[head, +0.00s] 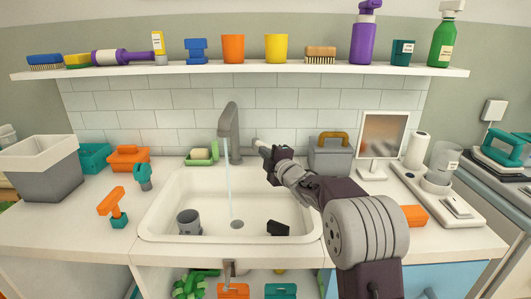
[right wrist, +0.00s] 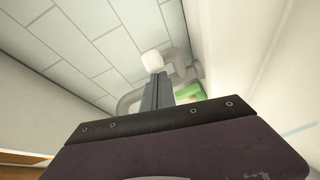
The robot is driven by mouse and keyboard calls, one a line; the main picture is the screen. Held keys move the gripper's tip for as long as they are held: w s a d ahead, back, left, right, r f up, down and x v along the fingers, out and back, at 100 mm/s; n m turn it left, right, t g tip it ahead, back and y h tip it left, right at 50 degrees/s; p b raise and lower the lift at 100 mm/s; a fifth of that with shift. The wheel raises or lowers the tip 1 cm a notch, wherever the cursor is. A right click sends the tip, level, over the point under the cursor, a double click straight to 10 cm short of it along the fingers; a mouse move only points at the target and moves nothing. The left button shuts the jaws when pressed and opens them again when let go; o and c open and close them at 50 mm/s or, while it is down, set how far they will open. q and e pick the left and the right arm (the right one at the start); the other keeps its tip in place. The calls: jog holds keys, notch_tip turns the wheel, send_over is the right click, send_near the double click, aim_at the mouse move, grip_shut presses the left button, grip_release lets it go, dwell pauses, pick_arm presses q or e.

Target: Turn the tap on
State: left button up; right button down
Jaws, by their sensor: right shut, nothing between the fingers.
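The grey tap (head: 229,125) stands at the back of the white sink (head: 160,205). A thin pale-blue stream of water (head: 229,185) falls from its spout to the basin. The tap's lever with a pale end (head: 258,143) sticks out to the right. My right gripper (head: 268,152) is shut and empty beside the lever end. In the right wrist view, the shut fingers (right wrist: 157,92) point at the white lever end (right wrist: 152,62), with the grey tap (right wrist: 181,62) behind; I cannot tell whether they touch. My left gripper is not in view.
A grey cup (head: 188,222) and a black block (head: 278,229) lie in the sink. A soap dish (head: 201,156) sits behind it, a grey caddy (head: 330,158) to the right. A loaded shelf (head: 290,69) runs above. Counter left of the sink holds orange and teal items.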

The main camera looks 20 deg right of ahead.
jog(key=shift+d, duration=0.2)
dwell(0.3)
jog(key=shift+w+d+p, duration=0.2)
jog(key=shift+d+p, duration=0.1)
jog(key=shift+d, duration=0.3)
jog(key=shift+w+d+p, duration=0.15)
jog(key=shift+d+p, duration=0.1)
jog(key=shift+d, duration=0.35)
jog(key=shift+w+d+p, duration=0.35)
jog(key=shift+d, duration=0.3)
jog(key=shift+w+d+p, duration=0.3)
jog(key=shift+d, duration=0.35)
jog(key=shift+a, duration=0.1)
